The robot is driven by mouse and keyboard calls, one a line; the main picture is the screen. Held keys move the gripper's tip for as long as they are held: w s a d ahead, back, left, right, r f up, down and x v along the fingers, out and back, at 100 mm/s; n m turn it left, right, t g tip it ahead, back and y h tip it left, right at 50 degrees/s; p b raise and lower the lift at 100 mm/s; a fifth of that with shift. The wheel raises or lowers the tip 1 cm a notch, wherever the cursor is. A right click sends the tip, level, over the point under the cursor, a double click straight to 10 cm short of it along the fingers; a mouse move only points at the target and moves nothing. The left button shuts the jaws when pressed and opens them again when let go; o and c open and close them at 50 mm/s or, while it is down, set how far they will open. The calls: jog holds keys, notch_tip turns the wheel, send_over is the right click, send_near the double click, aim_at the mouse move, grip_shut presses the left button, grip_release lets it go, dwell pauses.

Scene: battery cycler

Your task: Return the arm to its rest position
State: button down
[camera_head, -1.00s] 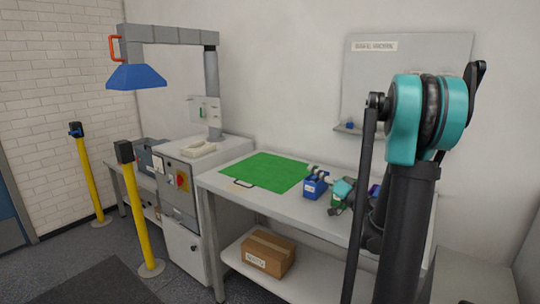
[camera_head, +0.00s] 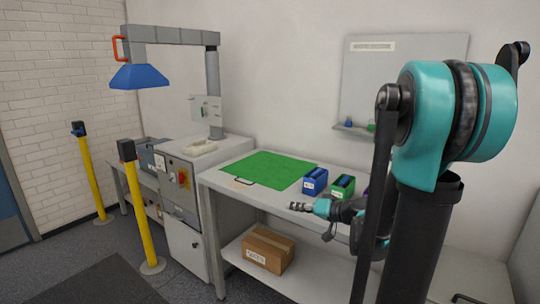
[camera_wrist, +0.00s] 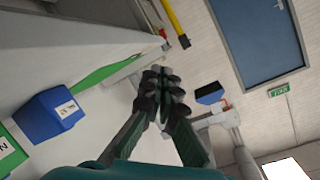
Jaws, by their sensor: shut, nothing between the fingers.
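My gripper (camera_head: 300,206) is in front of the table's edge in the head view, pointing left, with its fingers together and nothing held. In the wrist view my gripper (camera_wrist: 163,92) shows its fingertips meeting in the middle. My arm's teal elbow and dark column fill the right of the head view. A blue bin (camera_head: 315,181) stands on the table behind the gripper, and a green bin (camera_head: 342,186) is just right of it. The blue bin also shows at the left of the wrist view (camera_wrist: 48,115), apart from the fingers.
The workbench (camera_head: 222,182) carries a green mat (camera_head: 268,169). A cardboard box (camera_head: 268,249) lies on its lower shelf. A grey cabinet (camera_head: 184,238) and yellow posts (camera_head: 140,215) stand to the left. The floor in front is clear.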

jog(key=s+d+f+g+h, duration=0.2)
jog(key=s+f+g+h, duration=0.3)
jog(key=s+f, duration=0.6)
jog(key=s+d+f+m+h, duration=0.1)
jog(key=s+d+f+h, duration=0.2)
jog(key=s+d+h, duration=0.3)
jog(key=s+d, duration=0.2)
jog(key=d, duration=0.1)
jog(key=shift+s+f+m, duration=0.3)
jog(key=shift+f, duration=0.1)
